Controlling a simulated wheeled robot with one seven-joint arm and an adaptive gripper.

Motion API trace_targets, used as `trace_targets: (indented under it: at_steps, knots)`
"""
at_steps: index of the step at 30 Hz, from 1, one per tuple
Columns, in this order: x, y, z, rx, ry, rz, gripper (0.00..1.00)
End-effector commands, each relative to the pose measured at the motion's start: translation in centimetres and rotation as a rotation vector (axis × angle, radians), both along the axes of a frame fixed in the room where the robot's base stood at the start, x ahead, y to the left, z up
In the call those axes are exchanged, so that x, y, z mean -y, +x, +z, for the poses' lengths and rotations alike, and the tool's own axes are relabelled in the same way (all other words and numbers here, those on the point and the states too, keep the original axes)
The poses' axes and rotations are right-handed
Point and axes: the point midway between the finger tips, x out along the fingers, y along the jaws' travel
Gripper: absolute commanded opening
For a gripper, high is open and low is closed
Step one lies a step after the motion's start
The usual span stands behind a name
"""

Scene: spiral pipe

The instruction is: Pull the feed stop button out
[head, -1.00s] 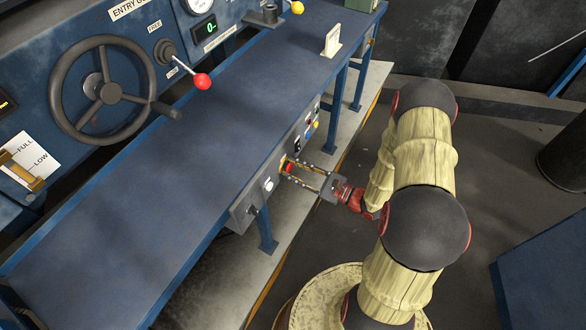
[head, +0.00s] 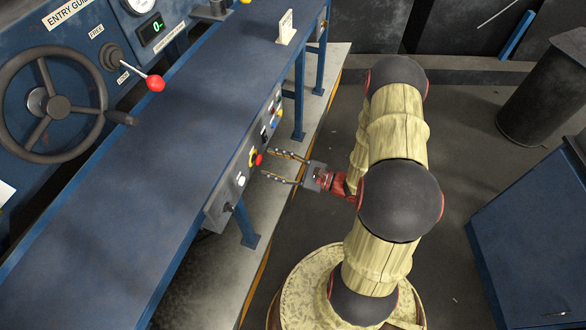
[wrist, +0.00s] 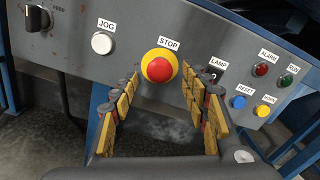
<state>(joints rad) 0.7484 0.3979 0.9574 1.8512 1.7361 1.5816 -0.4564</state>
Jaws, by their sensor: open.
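The feed stop button is a red mushroom head (wrist: 159,69) on a yellow ring, under a STOP label, on a grey panel (wrist: 70,60) in the wrist view. In the head view the red button (head: 258,159) sits on the front edge of the blue bench. My gripper (head: 271,165) is open and empty, its fingers pointing at the panel, a little short of the button. In the wrist view its yellow-padded fingers (wrist: 158,100) stand left and right, below the button. The button is fully visible between and above them, apart from the pads.
The panel also carries a white JOG button (wrist: 102,43), a dark knob (wrist: 37,18), a LAMP switch (wrist: 213,76), and blue RESET (wrist: 238,102) and yellow HORN (wrist: 263,111) buttons. A blue cabinet (head: 530,230) stands at the right. Floor lies open around my base.

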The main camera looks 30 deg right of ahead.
Motion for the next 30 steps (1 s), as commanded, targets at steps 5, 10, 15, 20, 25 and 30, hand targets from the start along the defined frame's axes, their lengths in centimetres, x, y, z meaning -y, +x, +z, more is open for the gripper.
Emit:
trace_targets:
  at_steps: [5,10,15,20,25,30]
  knots:
    - [2.1,-2.5,0.0,-0.001,0.0,-0.006,0.46]
    - [3.7,-4.6,0.0,-0.001,-0.001,-0.005,0.46]
    - [4.9,-6.2,0.0,-0.001,0.0,-0.004,0.46]
    - [5.4,-7.0,0.0,0.0,0.0,-0.001,0.46]
    - [5.5,-7.2,0.0,0.0,0.0,0.0,0.46]
    - [5.5,-7.1,0.0,0.0,0.0,0.0,0.46]
